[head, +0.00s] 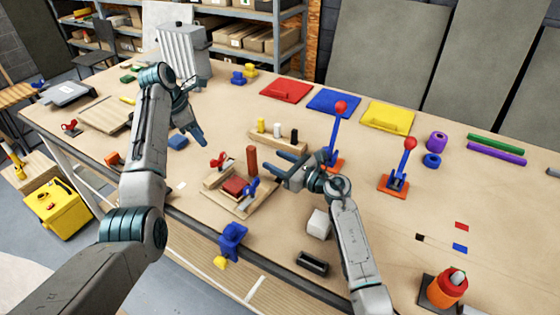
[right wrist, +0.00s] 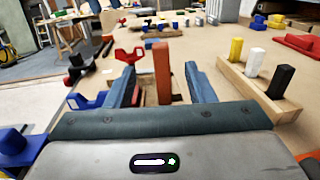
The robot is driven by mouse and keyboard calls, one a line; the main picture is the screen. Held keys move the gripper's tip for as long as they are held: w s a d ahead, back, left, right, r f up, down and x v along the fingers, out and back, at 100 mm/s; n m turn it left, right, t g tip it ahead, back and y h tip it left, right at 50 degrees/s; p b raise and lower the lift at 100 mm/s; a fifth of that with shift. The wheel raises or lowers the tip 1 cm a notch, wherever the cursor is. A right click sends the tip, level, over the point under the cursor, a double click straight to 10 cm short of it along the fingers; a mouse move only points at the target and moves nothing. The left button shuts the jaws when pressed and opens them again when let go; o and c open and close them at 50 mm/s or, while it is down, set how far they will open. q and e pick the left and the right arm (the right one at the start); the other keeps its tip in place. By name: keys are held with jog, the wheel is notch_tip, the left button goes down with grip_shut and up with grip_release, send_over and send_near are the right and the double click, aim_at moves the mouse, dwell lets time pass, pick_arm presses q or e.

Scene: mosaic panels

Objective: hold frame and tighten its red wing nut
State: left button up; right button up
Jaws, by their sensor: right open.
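A small wooden frame (head: 212,197) lies on the table with a red block on it. A red wing nut (head: 218,160) is at its far side and a blue wing nut (head: 250,187) at its near right. Both wing nuts also show in the right wrist view, the red one (right wrist: 128,55) further off. A red-brown post (head: 252,160) stands upright behind the frame. My right gripper (head: 271,167) is open, right of the frame; in its wrist view the post appears between the fingers, not visibly gripped. My left gripper (head: 198,138) hangs behind the frame, apart from it; its finger gap is unclear.
A wooden rack with yellow, white and black pegs (head: 278,131) stands behind my right gripper. Red-knobbed levers (head: 395,182) stand to the right. A blue clamp-like piece (head: 232,238) is at the front edge. A white block (head: 318,222) lies beside my right arm. The right tabletop has free room.

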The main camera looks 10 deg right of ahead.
jog(key=x, duration=1)
jog(key=shift+w+a, duration=0.1)
grip_shut()
pick_arm(q)
jog(key=shift+c, duration=0.6)
jog(key=n+t+h, duration=0.6)
jog(key=t, duration=0.2)
send_near(215, 158)
jog(key=shift+t, duration=0.3)
jog(key=x, duration=1.1)
jog(key=shift+s+d+f, duration=0.1)
jog(key=shift+s+f, duration=0.1)
